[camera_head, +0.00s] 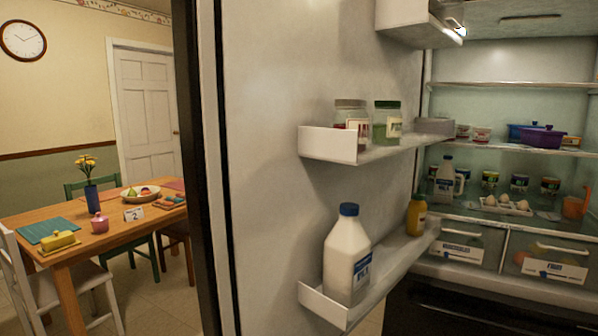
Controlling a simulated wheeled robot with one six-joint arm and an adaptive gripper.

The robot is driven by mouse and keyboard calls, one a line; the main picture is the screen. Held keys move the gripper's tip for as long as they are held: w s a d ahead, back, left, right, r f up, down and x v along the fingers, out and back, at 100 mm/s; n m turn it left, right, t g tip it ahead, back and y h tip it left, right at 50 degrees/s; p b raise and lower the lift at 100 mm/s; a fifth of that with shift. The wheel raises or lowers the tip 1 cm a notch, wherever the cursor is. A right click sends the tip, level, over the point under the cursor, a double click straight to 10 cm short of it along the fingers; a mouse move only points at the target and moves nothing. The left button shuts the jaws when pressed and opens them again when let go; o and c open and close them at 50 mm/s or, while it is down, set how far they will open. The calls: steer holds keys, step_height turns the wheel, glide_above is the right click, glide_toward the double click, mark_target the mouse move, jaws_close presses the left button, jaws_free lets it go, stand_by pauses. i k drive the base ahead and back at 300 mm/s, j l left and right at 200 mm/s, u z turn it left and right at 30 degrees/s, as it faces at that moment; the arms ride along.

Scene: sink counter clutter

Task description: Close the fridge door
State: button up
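The fridge door (270,190) stands open and fills the middle of the view, its inner side facing me. Its dark outer edge (203,180) runs down the left of it. A door shelf (329,143) holds two jars, and a lower shelf (325,306) holds a milk bottle (348,255) and a yellow bottle (418,214). The fridge interior (480,110) is open to view at the right, with food on its shelves. My gripper is not in view.
A wooden dining table (75,262) with a vase, a fruit bowl and other items stands at the left beyond the door. Chairs (60,290) surround it. A white room door (145,105) and a wall clock (23,40) are behind. Drawers (548,266) sit low in the fridge.

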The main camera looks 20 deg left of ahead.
mark_target(267, 176)
steer(key=k+j+z, duration=0.2)
steer(key=k+j, duration=0.2)
steer(key=j, duration=0.25)
steer(key=k+j+z, duration=0.15)
steer(key=k+j, duration=0.35)
steer(key=j, duration=0.45)
steer(key=k+j+z, duration=0.15)
steer(key=j, duration=0.75)
steer(key=k+j+z, duration=0.1)
steer(key=j, duration=0.35)
steer(key=k+j, duration=0.1)
steer(key=j, duration=0.35)
steer(key=j+z, duration=0.1)
steer(key=j, duration=0.7)
steer(key=i+j, duration=0.1)
steer(key=j, duration=0.2)
steer(key=i+j, duration=0.1)
steer(key=j, duration=0.2)
steer(key=i+j+z, duration=0.1)
steer(key=j, duration=0.25)
